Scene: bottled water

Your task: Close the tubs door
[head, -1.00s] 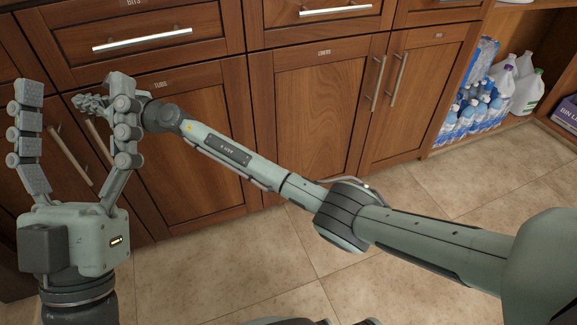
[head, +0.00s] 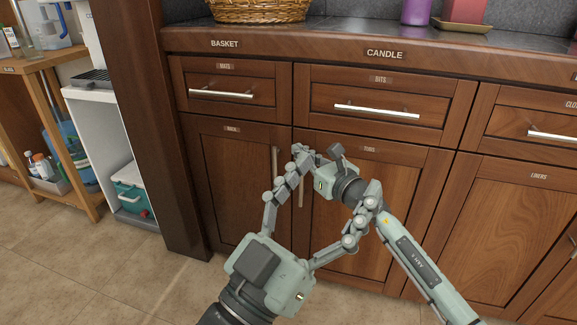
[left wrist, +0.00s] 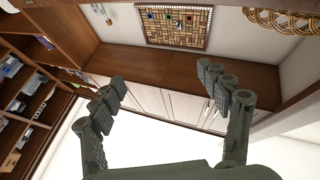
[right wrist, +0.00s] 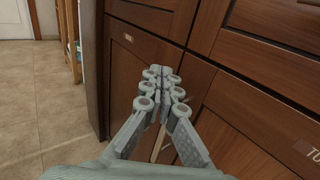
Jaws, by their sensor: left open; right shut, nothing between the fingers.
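My right gripper (head: 300,155) is shut and empty at the top of that handle, close to the door seam; contact is unclear. It also shows in the right wrist view (right wrist: 160,80), pointing at the seam. My left gripper (head: 335,176) is open and empty in front of the door, overlapping the right one in view.
Another closed door (head: 235,180) with its own handle (head: 275,165) stands left of the tubs door. Drawers (head: 375,112) run above, under a counter (head: 350,38) with a basket (head: 260,10). A shelf (head: 40,65) stands left. The tiled floor (head: 100,265) is clear.

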